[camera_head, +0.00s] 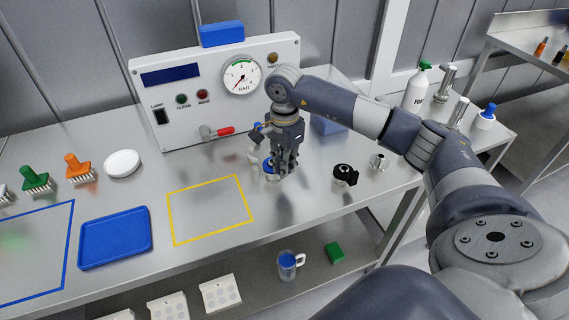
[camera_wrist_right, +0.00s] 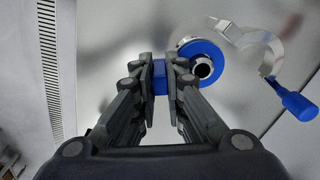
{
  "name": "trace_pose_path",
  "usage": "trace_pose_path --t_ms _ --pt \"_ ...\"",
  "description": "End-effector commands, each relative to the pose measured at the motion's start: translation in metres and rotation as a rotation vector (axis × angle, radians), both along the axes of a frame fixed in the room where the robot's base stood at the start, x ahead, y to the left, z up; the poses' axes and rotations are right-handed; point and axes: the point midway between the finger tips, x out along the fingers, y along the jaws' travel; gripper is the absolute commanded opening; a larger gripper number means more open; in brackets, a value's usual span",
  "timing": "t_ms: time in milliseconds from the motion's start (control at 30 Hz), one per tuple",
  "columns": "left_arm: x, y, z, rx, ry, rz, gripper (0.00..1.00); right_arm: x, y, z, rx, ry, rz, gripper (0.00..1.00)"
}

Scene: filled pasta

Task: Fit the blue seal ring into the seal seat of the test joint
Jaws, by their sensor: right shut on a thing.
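The blue seal ring (camera_wrist_right: 217,75) shows in the right wrist view, with a blue tab (camera_wrist_right: 160,77) between my right gripper's fingers. My right gripper (camera_wrist_right: 161,80) is shut on this tab. The test joint's steel flange (camera_wrist_right: 188,43) shows behind the ring, and a round steel part (camera_wrist_right: 204,67) shows in the ring's opening. I cannot tell whether the ring is seated or just above. In the head view the right gripper (camera_head: 283,170) points down at the joint on the bench, with a bit of blue (camera_head: 269,166) beside its fingers. My left gripper is not in view.
An open steel clamp with a blue handle (camera_wrist_right: 297,105) hangs beside the joint. The gauge panel (camera_head: 185,85) with a red-handled valve (camera_head: 222,131) stands behind. A black clamp (camera_head: 345,175) and steel fitting (camera_head: 378,161) lie to the right. The yellow-outlined area (camera_head: 210,208) is clear.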

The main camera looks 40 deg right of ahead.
Motion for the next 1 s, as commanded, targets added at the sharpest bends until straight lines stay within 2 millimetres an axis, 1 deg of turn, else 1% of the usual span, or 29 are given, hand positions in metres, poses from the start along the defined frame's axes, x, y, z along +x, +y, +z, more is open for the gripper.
trace_pose_path --t_ms 33,600,633,667,700,733,1000 --pt "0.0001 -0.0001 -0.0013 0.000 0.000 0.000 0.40 -0.0029 0.0011 -0.0053 0.000 0.011 0.003 0.00" --pt "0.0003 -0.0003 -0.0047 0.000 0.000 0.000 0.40 -0.0046 0.0022 -0.0088 0.001 0.018 0.005 0.00" --pt "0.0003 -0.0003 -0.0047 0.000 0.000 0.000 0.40 -0.0046 0.0023 -0.0088 0.001 0.018 0.005 0.13" --pt "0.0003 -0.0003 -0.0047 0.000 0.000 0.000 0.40 -0.0046 0.0023 -0.0088 0.002 0.018 0.005 0.20" --pt "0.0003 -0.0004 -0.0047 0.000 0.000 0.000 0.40 -0.0045 0.0022 -0.0086 0.002 0.018 0.005 0.29" --pt "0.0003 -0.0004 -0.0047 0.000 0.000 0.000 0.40 -0.0044 0.0021 -0.0083 0.001 0.017 0.005 0.34" --pt "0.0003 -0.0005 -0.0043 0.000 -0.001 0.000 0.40 -0.0023 0.0010 -0.0056 0.000 0.009 0.002 0.34"
